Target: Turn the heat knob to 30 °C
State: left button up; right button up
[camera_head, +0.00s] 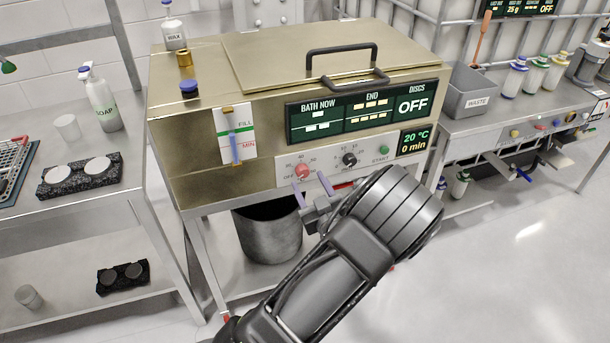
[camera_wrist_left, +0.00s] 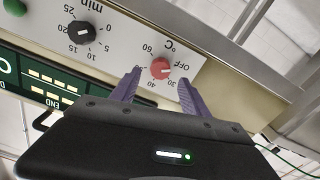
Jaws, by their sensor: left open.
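The red heat knob (camera_head: 302,171) is on the white control panel on the front of the gold bath unit. It also shows in the left wrist view (camera_wrist_left: 160,68), ringed by a °C scale with OFF, 30, 40 and 60. Its pale mark points toward the OFF and 30 side; I cannot tell the exact setting. My left gripper (camera_head: 312,184) is open, its purple fingers on either side of the knob's front in the left wrist view (camera_wrist_left: 158,82); contact is not clear. The small display (camera_head: 414,141) reads 20 °C, 0 min. My right gripper is out of view.
A black minutes knob (camera_head: 349,160) and a green START button (camera_head: 384,149) sit beside the heat knob. The large display (camera_head: 362,110) above reads DISCS OFF. A metal bucket (camera_head: 268,232) stands below. Side tables flank the unit, and open floor lies at right.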

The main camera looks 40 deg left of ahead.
aim_at(304, 173)
pick_arm(q)
jog(key=x, duration=0.4)
grip_shut()
dwell(0.6)
